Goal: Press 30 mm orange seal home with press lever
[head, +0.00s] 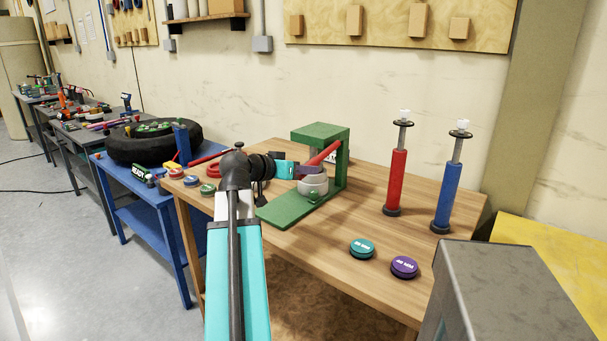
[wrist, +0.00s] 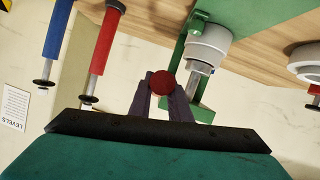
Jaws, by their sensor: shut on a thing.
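The green press (head: 320,132) stands on the wooden bench, with its red lever (head: 326,152) slanting down from the upright. My gripper (head: 308,172) is at the lever's lower end. In the wrist view my gripper (wrist: 163,88) has its dark fingers closed around the lever's round red knob (wrist: 162,84). A pale grey hub (head: 313,185) sits on the press base under my gripper. In the wrist view the hub (wrist: 207,48) has the metal ram (wrist: 196,84) in line with it, apparently meeting it. I cannot make out the orange seal at the hub.
Teal (head: 362,248) and purple (head: 404,267) discs lie at the bench front. Red (head: 398,170) and blue (head: 449,190) upright cylinders stand at the right. A tyre (head: 150,150) rests on the blue table.

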